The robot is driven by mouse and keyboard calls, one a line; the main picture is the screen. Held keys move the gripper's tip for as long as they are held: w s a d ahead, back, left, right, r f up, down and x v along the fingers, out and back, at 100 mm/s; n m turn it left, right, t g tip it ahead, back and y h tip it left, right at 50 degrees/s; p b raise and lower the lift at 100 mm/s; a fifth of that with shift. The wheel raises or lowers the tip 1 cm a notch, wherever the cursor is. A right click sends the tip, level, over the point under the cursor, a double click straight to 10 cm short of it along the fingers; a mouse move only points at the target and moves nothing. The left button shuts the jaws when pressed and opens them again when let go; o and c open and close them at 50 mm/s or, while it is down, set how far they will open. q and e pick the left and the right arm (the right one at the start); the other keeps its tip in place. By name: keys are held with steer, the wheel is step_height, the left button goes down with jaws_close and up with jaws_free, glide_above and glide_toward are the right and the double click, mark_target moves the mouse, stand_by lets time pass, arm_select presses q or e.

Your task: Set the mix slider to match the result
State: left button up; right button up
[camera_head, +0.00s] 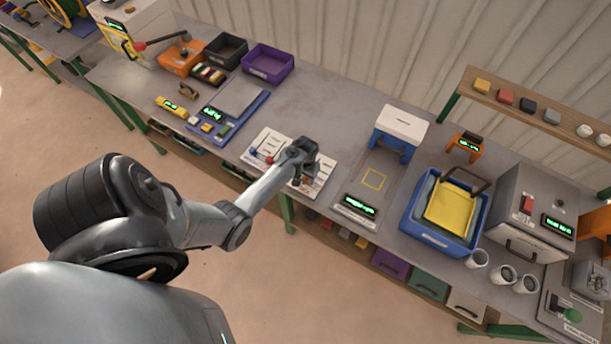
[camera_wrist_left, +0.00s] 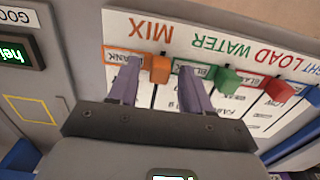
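The white slider panel (camera_head: 266,138) lies at the table's front edge in the head view. In the left wrist view it appears upside down, with the word MIX (camera_wrist_left: 151,31) above an orange slider knob (camera_wrist_left: 158,69). A green knob (camera_wrist_left: 226,80) sits under WATER, a red knob (camera_wrist_left: 278,89) under LOAD, and a blue knob (camera_wrist_left: 314,95) at the right edge. My left gripper (camera_wrist_left: 158,82) is open, its two fingers apart on either side of the orange knob. I cannot tell whether either finger touches it. My left wrist hides the orange knob in the head view. My right gripper is out of view.
A grey station with a green display (camera_head: 359,205) and yellow square (camera_head: 373,180) stands right of the panel. A blue scale (camera_head: 228,122) stands left. A blue tub (camera_head: 432,237) and a white-topped stand (camera_head: 402,122) are farther right. The tabletop behind the panel is clear.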

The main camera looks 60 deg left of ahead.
arm_select(q)
jaws_close()
steer(key=shift+w+a+f+b, duration=0.1)
steer(key=shift+w+a+b, duration=0.3)
steer(key=shift+w, duration=0.25)
steer(key=shift+w+a+f+b, duration=0.1)
steer(key=shift+w+a+b, duration=0.3)
steer(key=shift+w, duration=0.2)
steer(key=shift+w+a+r, duration=0.2)
steer(key=shift+w, duration=0.15)
steer(key=shift+s, duration=0.1)
steer(key=shift+o, duration=0.2)
jaws_free()
steer(key=shift+r, duration=0.1)
step_height(320, 180, up, 11)
steer(key=shift+f, duration=0.2)
